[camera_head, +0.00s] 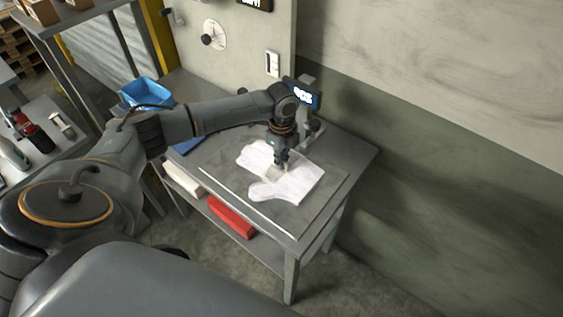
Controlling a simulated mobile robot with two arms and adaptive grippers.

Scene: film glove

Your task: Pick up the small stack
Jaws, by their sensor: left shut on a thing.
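A small stack of white, glove-shaped film pieces (292,187) lies on the grey mat (230,157) on the metal table. My left arm reaches in from the left over the table. My left gripper (283,169) points down onto the stack's middle and is shut on it. The fingertips are small here, and how many layers they hold cannot be told. The stack appears to rest on the mat. My right gripper is not in view.
A device with a lit display (303,95) stands at the table's back, close behind my left wrist. A blue bin (146,92) is at the back left. A red item (231,216) and a white item (184,178) lie on the lower shelf. A wall borders the right.

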